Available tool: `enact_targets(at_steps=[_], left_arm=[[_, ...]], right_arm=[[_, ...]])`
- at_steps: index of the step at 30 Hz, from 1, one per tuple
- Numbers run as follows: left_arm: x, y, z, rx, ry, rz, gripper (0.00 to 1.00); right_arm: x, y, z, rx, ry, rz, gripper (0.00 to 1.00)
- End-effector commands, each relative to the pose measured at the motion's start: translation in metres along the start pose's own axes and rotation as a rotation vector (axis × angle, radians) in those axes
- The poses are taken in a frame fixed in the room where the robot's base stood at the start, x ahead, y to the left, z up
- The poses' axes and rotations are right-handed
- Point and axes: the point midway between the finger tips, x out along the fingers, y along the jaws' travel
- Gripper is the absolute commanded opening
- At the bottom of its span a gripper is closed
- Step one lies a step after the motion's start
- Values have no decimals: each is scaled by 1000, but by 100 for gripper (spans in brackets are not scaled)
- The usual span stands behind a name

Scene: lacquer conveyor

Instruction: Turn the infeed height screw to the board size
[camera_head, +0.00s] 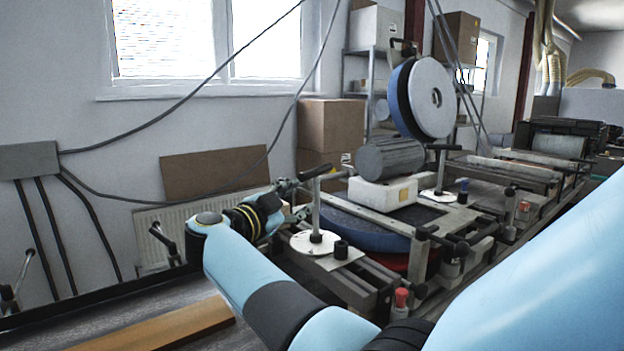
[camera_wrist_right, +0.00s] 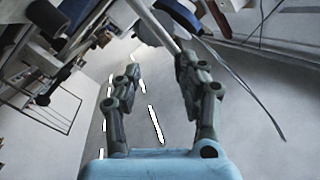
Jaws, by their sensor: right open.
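A height screw with a dark T-handle (camera_head: 316,205) rises from a white disc (camera_head: 304,244) on the near end of the machine, beside the gripper. My right gripper (camera_head: 293,199) is open just left of its upright stem, with the fingertips close to the stem and crossbar; I cannot tell whether they touch. In the right wrist view the two dark fingers (camera_wrist_right: 158,62) stand apart, with a pale rod (camera_wrist_right: 166,32) near the right fingertip. A flat wooden board (camera_head: 160,330) lies on the conveyor at lower left. My left gripper is not in view.
A second T-handle (camera_head: 441,168) stands farther back on the machine. A grey motor (camera_head: 390,158) and a large upright disc wheel (camera_head: 432,98) are behind the near screw. Another T-handle (camera_head: 164,240) stands at the left. Cables hang along the wall.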

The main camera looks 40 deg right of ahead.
Motion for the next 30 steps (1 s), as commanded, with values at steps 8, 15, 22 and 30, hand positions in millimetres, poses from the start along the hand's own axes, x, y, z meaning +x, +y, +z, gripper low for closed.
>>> enact_targets(at_steps=[8,15,22,30], left_arm=[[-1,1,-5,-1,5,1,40],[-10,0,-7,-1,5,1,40],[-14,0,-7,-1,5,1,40],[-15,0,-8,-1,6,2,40]], right_arm=[[12,-34,-14,61,3,-12,42],[60,-35,-15,61,5,-12,42],[96,-34,-14,62,4,-14,42],[106,-34,-13,64,2,-13,42]])
